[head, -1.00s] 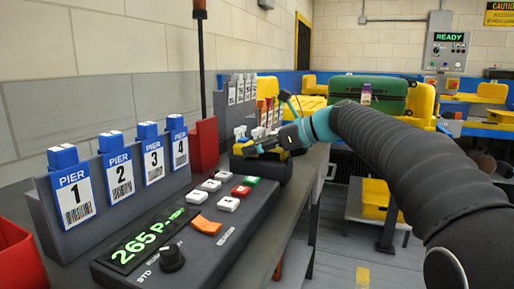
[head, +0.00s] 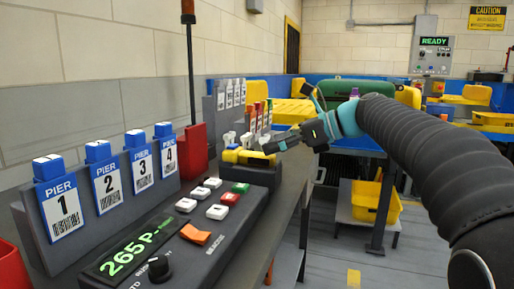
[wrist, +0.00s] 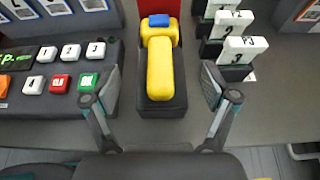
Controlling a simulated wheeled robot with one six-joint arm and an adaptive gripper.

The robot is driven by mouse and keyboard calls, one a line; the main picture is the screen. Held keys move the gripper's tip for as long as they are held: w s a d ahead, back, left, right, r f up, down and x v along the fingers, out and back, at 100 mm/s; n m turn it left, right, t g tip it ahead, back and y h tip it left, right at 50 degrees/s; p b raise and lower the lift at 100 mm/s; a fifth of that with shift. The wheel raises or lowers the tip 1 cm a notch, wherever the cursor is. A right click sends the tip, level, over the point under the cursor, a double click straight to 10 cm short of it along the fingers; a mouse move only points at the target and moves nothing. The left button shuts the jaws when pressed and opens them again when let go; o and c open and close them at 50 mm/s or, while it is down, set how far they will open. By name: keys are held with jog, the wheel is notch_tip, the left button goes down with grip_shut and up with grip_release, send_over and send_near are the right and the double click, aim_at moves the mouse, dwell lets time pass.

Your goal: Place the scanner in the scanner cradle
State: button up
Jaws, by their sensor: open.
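The yellow scanner (wrist: 160,70) with a blue end lies in the dark scanner cradle (wrist: 161,110) in the wrist view, its long part toward me. In the head view the scanner (head: 243,156) rests on top of the cradle (head: 262,177), beyond the button panel. My gripper (wrist: 159,82) is open and empty, one finger on each side of the cradle and apart from the scanner in the wrist view. In the head view my gripper (head: 287,140) is just right of the scanner. The scanner's underside is hidden in the cradle.
The panel with a display and coloured buttons (head: 190,226) is left of the cradle. White numbered tags (wrist: 242,48) in a dark rack stand close to its right in the wrist view. A red bin (head: 193,152) is behind. The pier label rack (head: 110,185) runs along the wall.

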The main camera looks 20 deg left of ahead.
jog(key=shift+v, duration=1.9)
jog(key=s+d+f+n+t+h, duration=0.4)
jog(key=s+d+f+n+h, duration=0.9)
jog(key=s+d+f+n, duration=0.6)
jog(key=s+d+f, duration=0.6)
jog(key=s+f, duration=0.2)
jog(key=s, duration=0.2)
jog(key=shift+d+f+h, duration=0.25)
jog(key=shift+d+h, duration=0.05)
jog(key=shift+o, duration=1.4)
jog(key=shift+s, duration=0.15)
